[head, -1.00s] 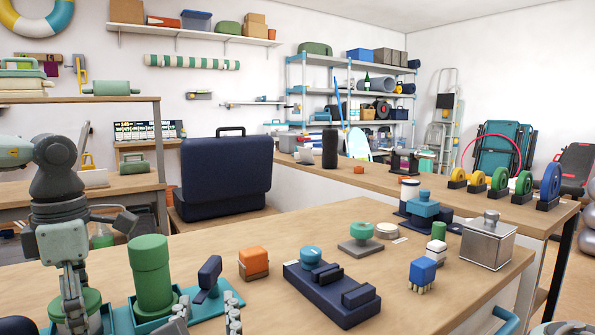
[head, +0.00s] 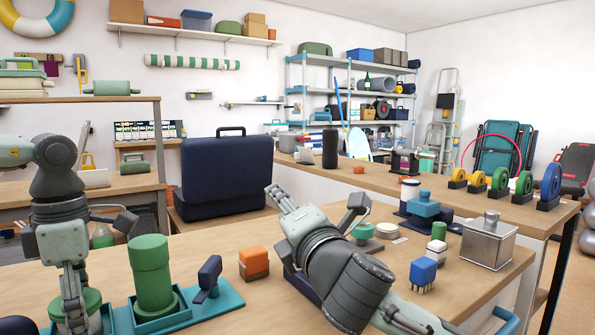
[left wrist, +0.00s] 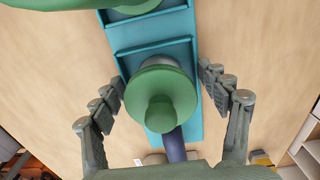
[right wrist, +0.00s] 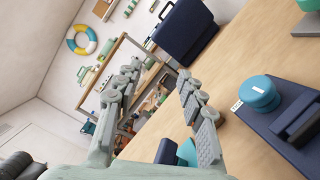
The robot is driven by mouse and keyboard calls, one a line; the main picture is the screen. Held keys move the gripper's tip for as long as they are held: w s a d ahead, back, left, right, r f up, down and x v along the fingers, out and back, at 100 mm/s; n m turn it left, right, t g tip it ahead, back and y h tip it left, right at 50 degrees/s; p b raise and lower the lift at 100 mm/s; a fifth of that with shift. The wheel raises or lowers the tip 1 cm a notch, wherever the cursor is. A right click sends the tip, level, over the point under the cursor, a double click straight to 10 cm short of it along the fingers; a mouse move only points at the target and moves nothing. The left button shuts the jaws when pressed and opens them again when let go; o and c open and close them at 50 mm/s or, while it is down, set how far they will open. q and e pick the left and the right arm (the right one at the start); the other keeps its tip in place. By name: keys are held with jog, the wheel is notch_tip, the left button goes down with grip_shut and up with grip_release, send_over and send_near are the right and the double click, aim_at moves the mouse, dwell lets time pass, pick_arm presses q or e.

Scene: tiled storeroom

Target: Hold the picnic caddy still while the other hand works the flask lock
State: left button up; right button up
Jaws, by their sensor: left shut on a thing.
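The picnic caddy (head: 228,303) is a teal tray on the near table's left. It carries a tall green flask (head: 152,272), a dark blue upright lever (head: 209,275) and a green-lidded jar (head: 88,299). My left gripper (head: 72,318) points down over the jar end. In the left wrist view its fingers (left wrist: 160,80) lie either side of the lid, at the caddy's edges. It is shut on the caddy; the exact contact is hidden. My right gripper (head: 316,195) is raised over the table, right of the caddy. Its fingers are apart and empty in the right wrist view (right wrist: 158,72).
An orange block (head: 253,262) stands right of the caddy. A navy base with a teal knob (right wrist: 259,94) lies beneath my right arm. A blue brush (head: 422,274) and a metal canister (head: 488,242) stand further right. A navy case (head: 226,180) is behind.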

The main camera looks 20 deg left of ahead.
aim_at(216, 265)
jog(key=w+d+r+m+t, duration=0.1)
jog(key=w+d+r+m, duration=0.1)
jog(key=d, duration=0.4)
jog(key=w+d+r+m+t, duration=0.1)
jog(key=w+d+r+m, duration=0.2)
jog(key=w+d, duration=0.3)
jog(key=shift+w+d+m+y, duration=0.2)
jog(key=shift+m+y, duration=0.2)
jog(key=shift+m, duration=0.3)
jog(key=shift+o, duration=0.2)
jog(key=shift+r, duration=0.1)
